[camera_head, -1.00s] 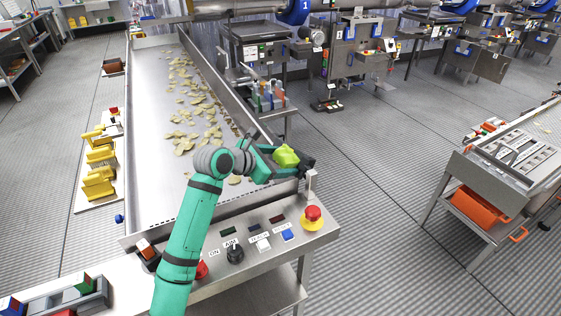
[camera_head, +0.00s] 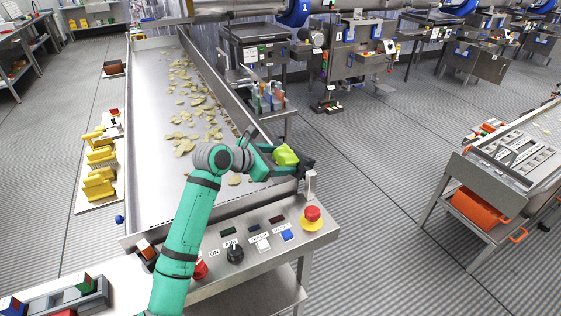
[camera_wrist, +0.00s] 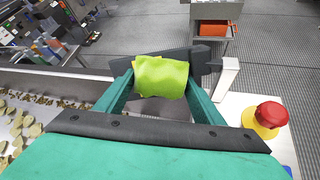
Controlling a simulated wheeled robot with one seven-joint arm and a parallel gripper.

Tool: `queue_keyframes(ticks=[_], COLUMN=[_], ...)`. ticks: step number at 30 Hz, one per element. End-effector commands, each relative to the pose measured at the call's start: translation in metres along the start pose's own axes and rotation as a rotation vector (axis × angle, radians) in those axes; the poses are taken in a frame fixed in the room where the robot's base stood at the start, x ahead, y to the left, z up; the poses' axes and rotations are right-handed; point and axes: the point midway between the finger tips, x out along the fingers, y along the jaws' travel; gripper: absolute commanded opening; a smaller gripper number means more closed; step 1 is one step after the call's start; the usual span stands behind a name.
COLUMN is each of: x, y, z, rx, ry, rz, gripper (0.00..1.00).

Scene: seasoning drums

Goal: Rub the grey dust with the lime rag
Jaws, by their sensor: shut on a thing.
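The lime rag (camera_head: 286,156) is a crumpled bright green-yellow cloth between the fingers of my gripper (camera_head: 283,163). In the wrist view the rag (camera_wrist: 161,77) fills the gap between the dark fingertips, and my gripper (camera_wrist: 160,68) is shut on it. The gripper is over the near right corner of the steel conveyor (camera_head: 150,150), close to its right side rail and above the control panel's far edge. I cannot make out the grey dust in either view.
Chips (camera_head: 190,110) lie scattered along the conveyor. The control panel (camera_head: 262,232) carries a red mushroom button (camera_head: 312,213) on a yellow base, just right of the gripper. A short pale post (camera_head: 310,184) stands beside the gripper. Open floor (camera_head: 380,200) lies to the right.

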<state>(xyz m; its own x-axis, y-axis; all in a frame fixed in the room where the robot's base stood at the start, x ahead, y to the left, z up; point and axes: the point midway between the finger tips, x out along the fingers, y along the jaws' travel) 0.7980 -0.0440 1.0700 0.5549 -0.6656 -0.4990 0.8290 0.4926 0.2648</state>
Motion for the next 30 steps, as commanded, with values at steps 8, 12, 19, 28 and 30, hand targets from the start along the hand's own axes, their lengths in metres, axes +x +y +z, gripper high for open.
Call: queue_keyframes(ticks=[8, 12, 19, 28, 30], x=[0.004, 0.003, 0.003, 0.002, 0.002], y=[0.002, 0.003, 0.004, 0.016, 0.019], z=[-0.003, -0.004, -0.005, -0.008, -0.009], rx=[-0.002, -0.003, -0.004, -0.005, -0.005], ry=[0.003, 0.005, 0.007, 0.007, 0.007], rz=[0.005, 0.007, 0.006, 0.008, 0.008], gripper=[0.26, 0.26, 0.26, 0.26, 0.26])
